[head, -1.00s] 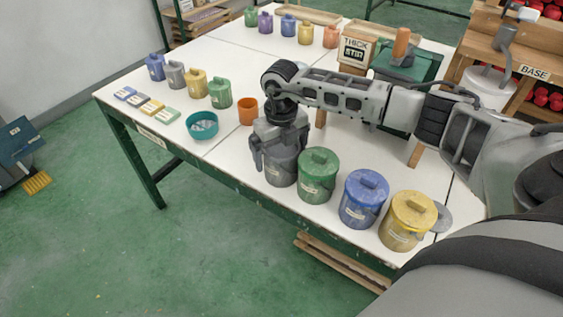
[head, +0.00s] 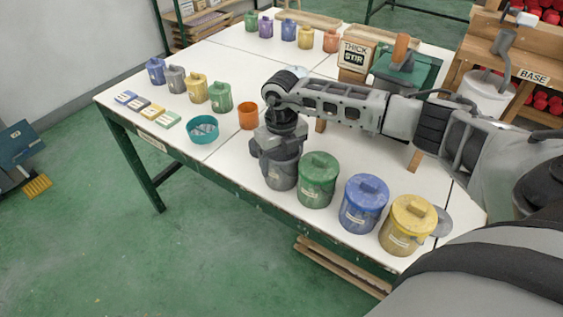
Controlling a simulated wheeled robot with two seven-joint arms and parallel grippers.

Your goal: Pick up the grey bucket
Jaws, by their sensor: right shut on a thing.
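The grey bucket (head: 283,176) stands upright on the white table at the left end of the front row of large buckets. My right gripper (head: 279,150) is directly above it, pointing down, and is shut on its top. The gripper hides the bucket's lid and handle. I cannot see any gap between the bucket's base and the table. My left gripper is not in the head view.
Green (head: 318,182), blue (head: 363,205) and yellow (head: 408,226) buckets stand close by on the right. An orange cup (head: 248,115) and a teal bowl (head: 202,129) stand to the left. Several small lidded pots line the table's left side. The front edge is near.

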